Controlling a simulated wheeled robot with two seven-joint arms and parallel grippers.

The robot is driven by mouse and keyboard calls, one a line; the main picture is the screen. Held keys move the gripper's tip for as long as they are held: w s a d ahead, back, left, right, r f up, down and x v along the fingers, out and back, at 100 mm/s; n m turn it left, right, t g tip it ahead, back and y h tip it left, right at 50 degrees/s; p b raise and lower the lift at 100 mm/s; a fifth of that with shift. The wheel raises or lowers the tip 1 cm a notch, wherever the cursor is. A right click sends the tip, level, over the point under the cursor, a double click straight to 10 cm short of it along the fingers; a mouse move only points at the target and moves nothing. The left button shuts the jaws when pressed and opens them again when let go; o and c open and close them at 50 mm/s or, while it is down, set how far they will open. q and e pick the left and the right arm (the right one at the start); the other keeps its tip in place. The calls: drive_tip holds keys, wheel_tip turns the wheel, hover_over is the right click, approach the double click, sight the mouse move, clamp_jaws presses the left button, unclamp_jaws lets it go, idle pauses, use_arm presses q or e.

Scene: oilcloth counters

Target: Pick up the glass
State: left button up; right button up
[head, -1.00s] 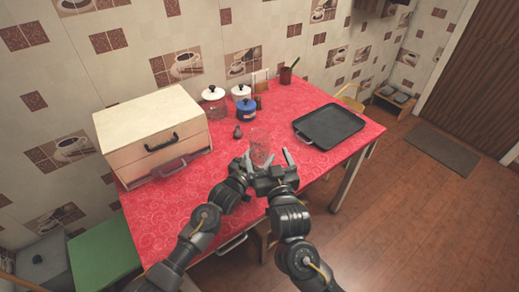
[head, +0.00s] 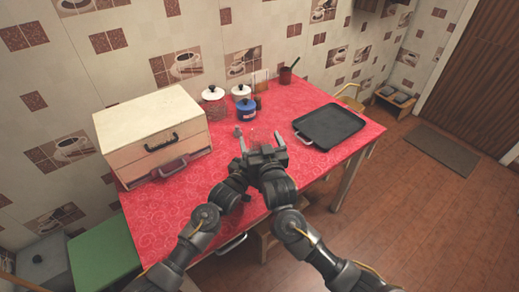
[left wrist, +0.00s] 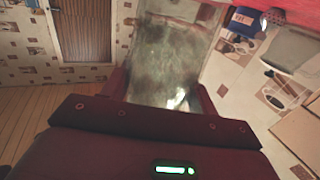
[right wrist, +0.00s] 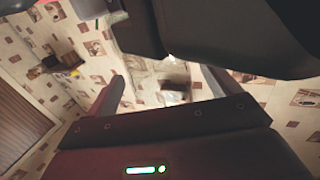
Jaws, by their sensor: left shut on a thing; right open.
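The clear glass (head: 256,134) shows faintly in the head view, over the red counter among the gripper fingers. In the left wrist view the glass (left wrist: 165,55) fills the space between the fingers of my left gripper (left wrist: 163,92), which is shut on it. My right gripper (head: 260,139) is open close by, with its fingers spread to either side of the glass. In the right wrist view a clear shape, likely the glass (right wrist: 166,76), shows between its fingers. The head view mostly hides my left gripper. I cannot tell whether the glass touches the counter.
A black tray (head: 328,126) lies to the right. A blue pot (head: 246,112), a white-lidded jar (head: 214,101) and a white-lidded pot (head: 241,91) stand behind. A drawer box (head: 152,136) stands at the left. The red counter (head: 165,215) is clear at front left.

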drive_tip(key=shift+c, duration=0.4)
drive_tip(key=c, duration=1.1)
wheel_tip(320, 180, up, 10)
drive_tip(key=shift+r, duration=0.1)
drive_tip(key=shift+c, duration=0.2)
use_arm(q)
drive_tip(key=o, duration=1.2)
